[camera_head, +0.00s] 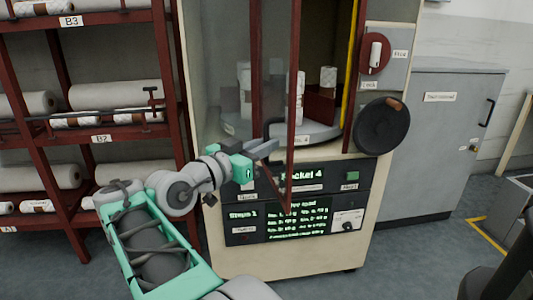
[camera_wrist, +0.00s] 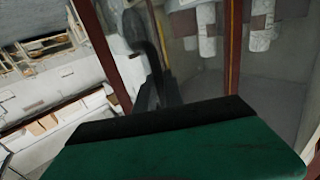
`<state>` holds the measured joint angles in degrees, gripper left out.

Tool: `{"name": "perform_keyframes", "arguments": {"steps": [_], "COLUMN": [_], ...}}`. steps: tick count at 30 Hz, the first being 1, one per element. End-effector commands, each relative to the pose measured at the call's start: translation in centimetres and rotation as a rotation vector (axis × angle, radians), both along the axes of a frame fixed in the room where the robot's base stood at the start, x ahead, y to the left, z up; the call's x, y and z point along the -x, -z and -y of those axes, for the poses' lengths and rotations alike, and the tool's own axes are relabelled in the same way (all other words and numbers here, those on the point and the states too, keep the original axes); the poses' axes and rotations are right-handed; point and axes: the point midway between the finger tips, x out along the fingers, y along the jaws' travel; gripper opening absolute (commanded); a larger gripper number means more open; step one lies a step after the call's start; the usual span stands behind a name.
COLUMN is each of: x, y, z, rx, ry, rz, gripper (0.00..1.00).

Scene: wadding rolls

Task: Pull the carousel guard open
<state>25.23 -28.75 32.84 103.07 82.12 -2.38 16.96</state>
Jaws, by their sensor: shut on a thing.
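The carousel guard (camera_head: 293,90) is a clear panel in a dark red frame on the front of the cream cabinet. It stands ajar, its free edge swung out over the control panel. My gripper (camera_head: 272,147) is at that edge, shut on the guard's handle; the handle itself is mostly hidden in the head view. In the wrist view a dark curved bar, seemingly the handle (camera_wrist: 135,28), runs down to my gripper (camera_wrist: 152,95), beside the red guard frame (camera_wrist: 233,45). The carousel (camera_head: 310,133) shows inside, with white rolls (camera_head: 328,78) on it.
A control panel (camera_head: 265,237) with green text lies below the opening. A round black disc (camera_head: 382,125) sticks out at the cabinet's right. A red rack (camera_head: 175,100) with wadding rolls stands close on the left. A grey cabinet (camera_head: 440,140) stands at the right.

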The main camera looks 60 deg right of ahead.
Motion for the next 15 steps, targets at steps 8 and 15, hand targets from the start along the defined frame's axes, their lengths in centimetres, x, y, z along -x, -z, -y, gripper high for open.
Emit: {"name": "perform_keyframes", "arguments": {"steps": [8, 15], "x": [-1.07, -1.34], "y": [-0.06, -0.08], "z": [-0.5, -0.57], "rx": [0.0, 0.001], "ry": [-0.015, -0.022], "rz": [-0.002, -0.003], "gripper": [0.0, 0.16]}}
